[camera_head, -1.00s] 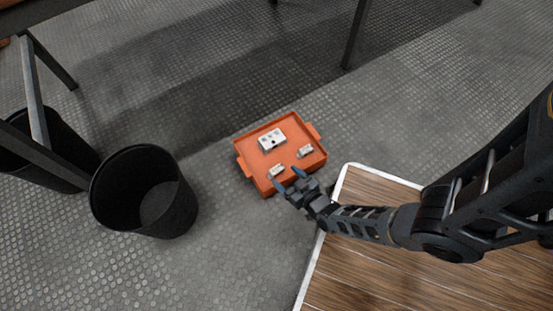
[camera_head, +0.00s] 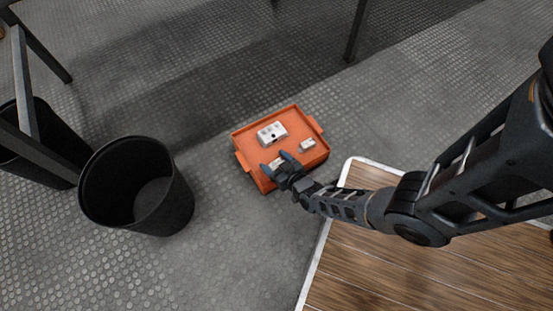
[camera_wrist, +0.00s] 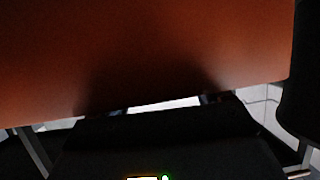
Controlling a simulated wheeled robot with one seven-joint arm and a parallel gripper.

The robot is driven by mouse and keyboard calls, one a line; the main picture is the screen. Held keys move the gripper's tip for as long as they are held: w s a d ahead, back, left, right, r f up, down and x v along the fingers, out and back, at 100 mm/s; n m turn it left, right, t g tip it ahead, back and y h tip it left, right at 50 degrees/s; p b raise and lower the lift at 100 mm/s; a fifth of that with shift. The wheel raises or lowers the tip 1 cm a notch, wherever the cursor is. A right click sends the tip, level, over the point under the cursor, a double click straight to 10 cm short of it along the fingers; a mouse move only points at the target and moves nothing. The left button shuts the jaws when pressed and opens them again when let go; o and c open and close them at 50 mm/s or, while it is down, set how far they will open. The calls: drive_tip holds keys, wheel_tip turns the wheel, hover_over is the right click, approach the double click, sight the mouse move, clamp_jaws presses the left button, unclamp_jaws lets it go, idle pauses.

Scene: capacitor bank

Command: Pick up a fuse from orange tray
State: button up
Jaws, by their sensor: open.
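The orange tray (camera_head: 258,146) lies on the floor in the head view. It holds a larger white block with dark spots (camera_head: 271,133) at the back and two small pale pieces that look like fuses. One fuse (camera_head: 307,145) lies at the tray's right side, clear of the gripper. The other fuse (camera_head: 275,163) is at the front left, partly hidden by my gripper (camera_head: 276,164). In the wrist view, the orange tray surface (camera_wrist: 150,50) fills the upper part and the fuse is not clearly seen.
A black bin (camera_head: 138,187) stands left of the tray, with another dark bin (camera_head: 45,140) behind a table leg. A wooden surface with a white edge (camera_head: 400,265) lies at lower right beneath my arm. Floor behind the tray is clear.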

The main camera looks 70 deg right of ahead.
drive_tip(key=shift+c, duration=0.4)
drive_tip(key=c, duration=1)
